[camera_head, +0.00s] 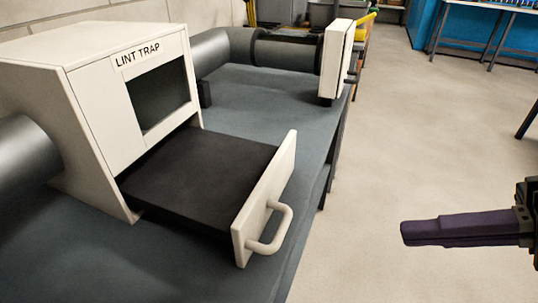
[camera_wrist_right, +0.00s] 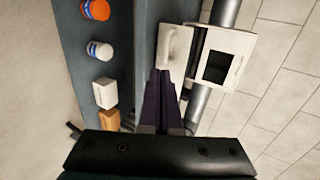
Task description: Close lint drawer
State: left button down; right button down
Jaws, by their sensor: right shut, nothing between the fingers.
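The white lint trap housing (camera_head: 95,95) sits on the bench at the left, labelled "LINT TRAP". Its dark-floored lint drawer (camera_head: 190,175) is pulled far out toward the right, with a white front panel (camera_head: 265,195) and a white loop handle (camera_head: 272,230). My right gripper (camera_head: 405,232) has dark purple fingers, shut and empty. It is to the right of the drawer handle in the head view, clear of it. In the right wrist view, the fingers (camera_wrist_right: 160,75) point toward the pale drawer front (camera_wrist_right: 173,45), beside the housing (camera_wrist_right: 238,42). My left gripper is not in view.
The grey bench (camera_head: 260,100) carries ducts (camera_head: 285,53) and a white panel (camera_head: 338,57) behind the trap. Floor right of the bench is open.

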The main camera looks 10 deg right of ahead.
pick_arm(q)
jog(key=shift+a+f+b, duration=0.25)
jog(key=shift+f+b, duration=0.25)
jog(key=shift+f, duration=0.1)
pick_arm(e)
jog(key=r+x, duration=0.1)
jog(key=x, duration=1.2)
jog(key=shift+a, duration=0.3)
